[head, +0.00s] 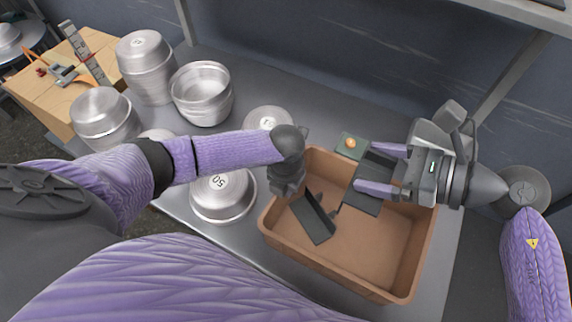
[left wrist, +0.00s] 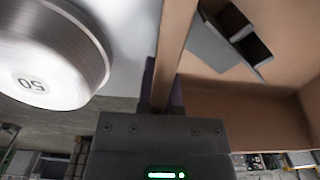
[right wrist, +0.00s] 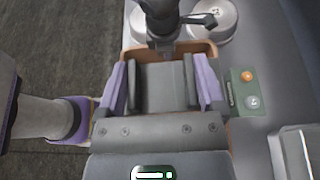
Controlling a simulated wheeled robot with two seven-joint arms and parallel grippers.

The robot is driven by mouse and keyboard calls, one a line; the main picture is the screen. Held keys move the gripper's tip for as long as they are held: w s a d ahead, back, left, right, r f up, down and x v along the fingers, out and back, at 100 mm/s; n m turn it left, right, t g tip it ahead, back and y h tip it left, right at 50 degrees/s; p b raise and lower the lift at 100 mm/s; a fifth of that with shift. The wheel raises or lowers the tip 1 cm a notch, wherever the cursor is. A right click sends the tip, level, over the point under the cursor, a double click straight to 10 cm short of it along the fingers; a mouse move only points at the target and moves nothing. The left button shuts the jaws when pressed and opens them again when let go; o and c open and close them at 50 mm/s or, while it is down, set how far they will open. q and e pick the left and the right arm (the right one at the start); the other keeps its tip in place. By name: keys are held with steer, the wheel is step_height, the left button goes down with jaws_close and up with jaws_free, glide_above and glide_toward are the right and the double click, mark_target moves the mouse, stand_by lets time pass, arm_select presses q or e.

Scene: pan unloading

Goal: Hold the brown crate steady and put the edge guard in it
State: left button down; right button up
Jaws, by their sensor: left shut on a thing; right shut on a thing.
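The brown crate (head: 345,268) stands on the grey table, open side up. My left gripper (head: 287,182) is shut on the crate's left wall; the left wrist view shows the rim (left wrist: 174,45) between its fingers. My right gripper (head: 364,170) is shut on a dark grey edge guard (head: 360,199), over the far right part of the crate. The right wrist view shows this guard (right wrist: 160,88) between the purple fingers. A second dark angled piece (head: 313,220) lies on the crate floor, left of middle; it also shows in the left wrist view (left wrist: 228,45).
A metal pan marked 50 (head: 222,196) stands just left of the crate. Several stacked metal pans (head: 145,65) are farther left, by a wooden block (head: 92,55). A green button box (head: 346,141) sits behind the crate. The crate's front right floor is clear.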

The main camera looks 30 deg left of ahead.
stand_by(0.8)
step_height(320, 180, down, 13)
stand_by(1.5)
steer(key=o, duration=1)
steer(key=v, duration=1.2)
